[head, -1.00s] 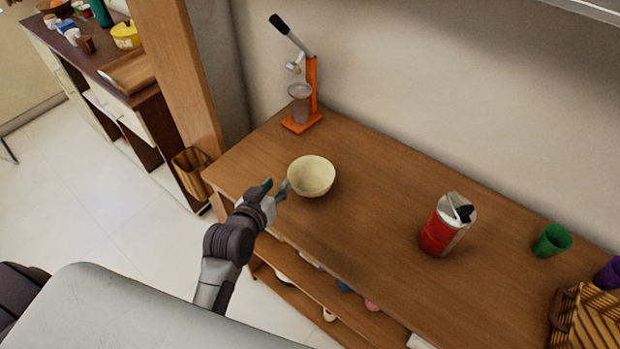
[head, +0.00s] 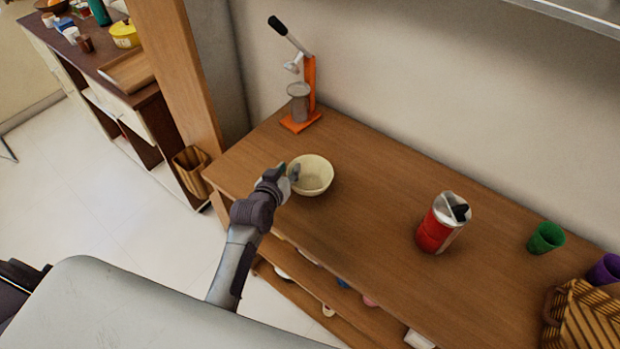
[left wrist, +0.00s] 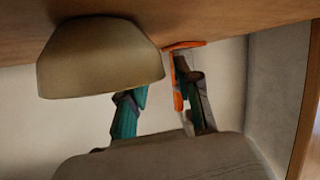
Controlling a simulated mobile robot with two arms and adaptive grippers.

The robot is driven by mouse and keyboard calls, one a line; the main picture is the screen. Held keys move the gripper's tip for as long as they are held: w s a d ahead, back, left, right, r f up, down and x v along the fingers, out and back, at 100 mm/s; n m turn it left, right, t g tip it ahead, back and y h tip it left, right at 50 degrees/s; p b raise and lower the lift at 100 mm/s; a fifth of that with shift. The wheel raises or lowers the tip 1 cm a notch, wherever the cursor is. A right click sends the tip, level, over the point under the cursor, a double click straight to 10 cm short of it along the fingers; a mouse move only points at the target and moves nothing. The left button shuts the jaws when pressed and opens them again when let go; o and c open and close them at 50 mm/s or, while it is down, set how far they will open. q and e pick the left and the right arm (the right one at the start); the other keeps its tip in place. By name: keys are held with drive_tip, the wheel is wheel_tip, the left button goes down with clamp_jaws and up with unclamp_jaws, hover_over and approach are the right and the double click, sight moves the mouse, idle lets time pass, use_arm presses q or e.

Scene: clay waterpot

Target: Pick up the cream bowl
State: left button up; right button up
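The cream bowl (head: 318,178) sits upright on the wooden table, near its left end. It also shows, upside down, at the upper left of the left wrist view (left wrist: 95,65). My left gripper (head: 289,172) is at the bowl's left rim. In the left wrist view its two fingers (left wrist: 160,95) are apart. The tip of one finger is hidden behind the bowl's wall, seemingly inside the bowl; the other finger is outside, beside the wall. I cannot tell whether either touches the bowl. My right gripper is not in view.
An orange press (head: 303,95) holding a cup stands behind the bowl. The table (head: 375,185) between bowl and can is clear.

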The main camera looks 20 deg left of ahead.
use_arm(q)
clamp_jaws()
idle(0.4)
